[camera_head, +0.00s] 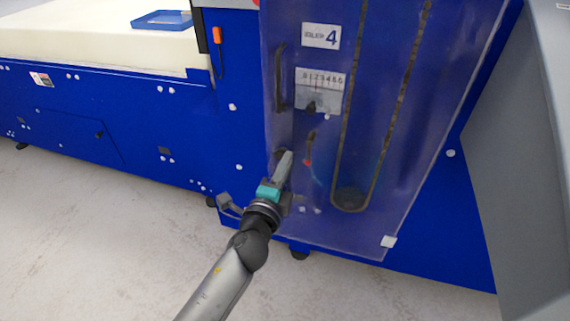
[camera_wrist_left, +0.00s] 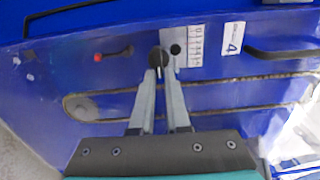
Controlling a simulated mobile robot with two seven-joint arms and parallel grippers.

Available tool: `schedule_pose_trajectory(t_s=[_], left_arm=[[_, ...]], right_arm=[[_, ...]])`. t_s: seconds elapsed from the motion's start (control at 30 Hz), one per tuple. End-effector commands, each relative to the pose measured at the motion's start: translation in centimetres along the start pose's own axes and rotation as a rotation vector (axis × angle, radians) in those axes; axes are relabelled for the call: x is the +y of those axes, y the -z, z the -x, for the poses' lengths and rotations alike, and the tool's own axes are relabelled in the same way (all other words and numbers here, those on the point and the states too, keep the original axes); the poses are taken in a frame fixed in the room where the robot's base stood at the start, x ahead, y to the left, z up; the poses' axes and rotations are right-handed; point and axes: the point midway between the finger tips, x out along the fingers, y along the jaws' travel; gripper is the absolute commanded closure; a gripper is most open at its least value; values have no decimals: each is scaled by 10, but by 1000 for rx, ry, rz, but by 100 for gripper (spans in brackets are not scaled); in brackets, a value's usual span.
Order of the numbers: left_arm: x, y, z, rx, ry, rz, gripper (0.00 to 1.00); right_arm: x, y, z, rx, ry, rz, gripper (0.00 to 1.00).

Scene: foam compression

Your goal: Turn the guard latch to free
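The guard latch looks like a small dark knob (camera_wrist_left: 157,57) on the blue machine front. It also shows in the head view as a dark spot (camera_head: 279,155) at the lower left edge of the clear guard (camera_head: 400,120). My left gripper (camera_head: 287,156) reaches up to it from below. In the wrist view the two fingertips (camera_wrist_left: 160,74) stand a small gap apart, with the knob at and between their ends. I cannot tell whether they clamp it. The fingers partly hide the latch. My right gripper is not in view.
A black guard handle (camera_head: 280,77) is above the latch. A scale plate (camera_head: 320,85) and a "4" label (camera_head: 321,36) sit behind the guard, with a red-tipped lever (camera_head: 309,150) and a belt loop (camera_head: 349,198). A cream foam bed (camera_head: 85,40) is on the left. The floor in front is clear.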

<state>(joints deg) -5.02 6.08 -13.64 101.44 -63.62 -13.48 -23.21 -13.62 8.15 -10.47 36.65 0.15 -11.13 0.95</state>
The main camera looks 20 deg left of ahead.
Motion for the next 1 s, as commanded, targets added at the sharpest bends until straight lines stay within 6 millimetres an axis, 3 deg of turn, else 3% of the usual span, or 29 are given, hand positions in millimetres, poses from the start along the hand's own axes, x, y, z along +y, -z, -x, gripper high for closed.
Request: schedule_pose_trajectory(t_s=[0.03, 0.23, 0.57, 1.0], left_arm=[[0, 0, 0, 1, 0, 0, 79], [0, 0, 0, -1, 0, 1, 58], [1, 0, 4, -2, -1, 3, 58], [2, 0, 65, -3, -3, 3, 58]], right_arm=[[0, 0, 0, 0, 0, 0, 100], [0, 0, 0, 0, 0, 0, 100], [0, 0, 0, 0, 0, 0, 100], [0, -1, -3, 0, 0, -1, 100]])
